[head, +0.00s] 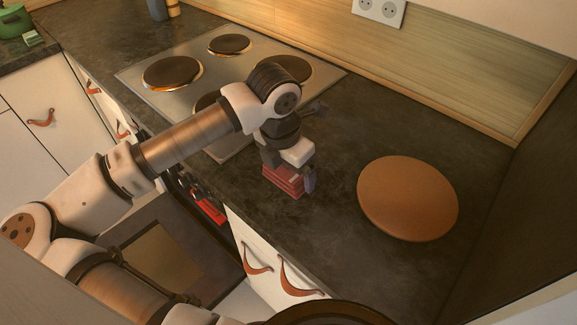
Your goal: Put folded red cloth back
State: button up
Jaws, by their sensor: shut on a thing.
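A folded red cloth (284,181) is a small layered stack just below my gripper (287,175), over the dark counter to the right of the cooktop and near the front edge. My gripper points down and is shut on the cloth, with one dark finger showing at its right side. I cannot tell whether the cloth touches the counter. The fingers and wrist hide its upper part.
A cooktop (140,75) with several round plates lies behind my arm. A round brown board (408,198) lies to the right, with clear counter (335,210) between. A bright red item (209,209) shows at the oven front. Drawers with leather pulls (300,281) are below.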

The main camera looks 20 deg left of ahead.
aim_at(282, 174)
jog(key=shift+f, duration=0.4)
jog(key=shift+f+b, duration=0.2)
jog(key=shift+b, duration=0.15)
jog(key=o, duration=0.6)
jog(key=shift+r, duration=0.1)
jog(key=shift+r, duration=0.15)
jog(key=shift+r+p, duration=0.2)
jog(key=shift+p, duration=0.1)
jog(key=r, duration=0.3)
jog(key=s+r+b, duration=0.1)
jog(key=r, duration=0.3)
jog(key=r+b, duration=0.1)
jog(key=r, duration=0.3)
jog(key=shift+s+a+r, duration=0.25)
jog(key=shift+s+a, duration=0.05)
jog(key=shift+s, duration=0.05)
